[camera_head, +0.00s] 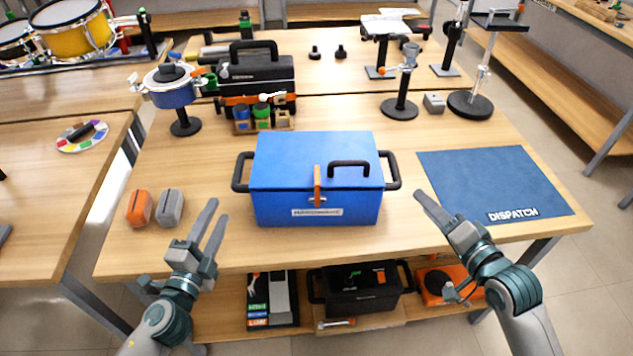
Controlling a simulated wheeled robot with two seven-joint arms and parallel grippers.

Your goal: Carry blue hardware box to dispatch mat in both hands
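The blue hardware box (283,207) stands closed on the wooden table, with an orange latch, a black lid handle and a black side handle at each end. The dispatch mat (480,180) is a flat blue mat to the right of the box, with bare surface and white lettering. My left gripper (213,222) is open and empty, in front and left of the box, apart from its left handle. My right gripper (432,208) is empty, right of the box near the mat's left edge; its fingers look close together and their gap is unclear.
An orange block (139,208) and a grey block (170,208) sit left of the box. Behind it stand a black toolbox (262,75), a small cup rack (262,124), a blue pot on a stand (172,94) and a black stand (399,108). A lower shelf holds a black crate (360,290).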

